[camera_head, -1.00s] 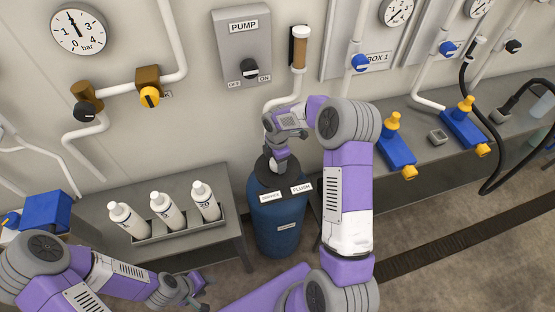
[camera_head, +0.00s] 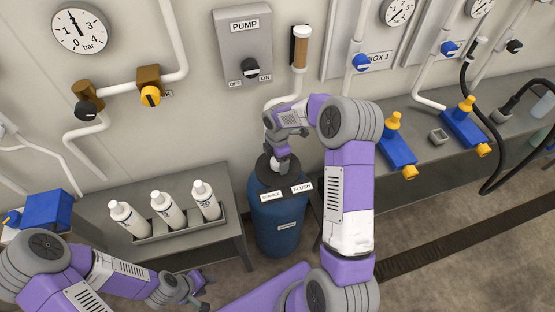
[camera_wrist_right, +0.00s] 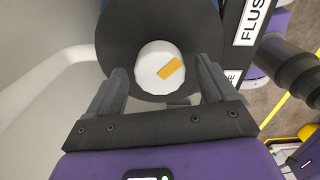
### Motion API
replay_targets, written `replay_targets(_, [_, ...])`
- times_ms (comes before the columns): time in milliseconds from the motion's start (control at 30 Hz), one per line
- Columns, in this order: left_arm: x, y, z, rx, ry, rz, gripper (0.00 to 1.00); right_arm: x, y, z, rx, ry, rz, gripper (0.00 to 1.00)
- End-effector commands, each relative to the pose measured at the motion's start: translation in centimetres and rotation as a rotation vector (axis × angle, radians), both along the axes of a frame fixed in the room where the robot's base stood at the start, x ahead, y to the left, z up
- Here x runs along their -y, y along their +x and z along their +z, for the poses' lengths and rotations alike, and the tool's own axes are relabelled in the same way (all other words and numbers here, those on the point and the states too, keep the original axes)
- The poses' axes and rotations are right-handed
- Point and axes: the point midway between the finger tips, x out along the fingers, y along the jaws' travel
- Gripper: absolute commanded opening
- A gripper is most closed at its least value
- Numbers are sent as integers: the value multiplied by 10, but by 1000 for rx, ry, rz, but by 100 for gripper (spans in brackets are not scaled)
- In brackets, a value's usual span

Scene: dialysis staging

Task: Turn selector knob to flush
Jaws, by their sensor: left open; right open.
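The blue tank (camera_head: 277,225) stands on the floor between the two benches, with a black head on top. Its SERVICE label (camera_head: 271,197) and FLUSH label (camera_head: 302,187) sit at its front. My right gripper (camera_head: 281,164) points down over the tank head and hides the knob in the head view. In the right wrist view the white selector knob (camera_wrist_right: 158,62) with an orange mark lies between the open fingers of the gripper (camera_wrist_right: 162,74), with small gaps visible. The mark slants towards the upper right; the FLUSH label (camera_wrist_right: 252,20) is at upper right. My left gripper (camera_head: 192,291) is open and empty at lower left.
White bottles stand in a tray (camera_head: 185,228) on the left bench. Blue valves with yellow caps (camera_head: 396,150) lie on the right bench.

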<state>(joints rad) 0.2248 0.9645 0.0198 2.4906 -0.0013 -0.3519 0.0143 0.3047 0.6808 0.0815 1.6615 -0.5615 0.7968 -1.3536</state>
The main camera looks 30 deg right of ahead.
Motion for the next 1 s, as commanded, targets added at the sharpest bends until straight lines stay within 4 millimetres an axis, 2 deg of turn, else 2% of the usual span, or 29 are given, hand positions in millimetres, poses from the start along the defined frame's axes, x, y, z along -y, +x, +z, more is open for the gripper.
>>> replay_targets(200, [0,0,8,0,0,0,43,0,1,40,5,0,0,84])
replay_targets(400, [0,0,11,0,0,0,43,0,1,64,5,1,0,84])
replay_targets(1000, [0,0,11,0,0,0,43,-1,1,68,3,1,1,84])
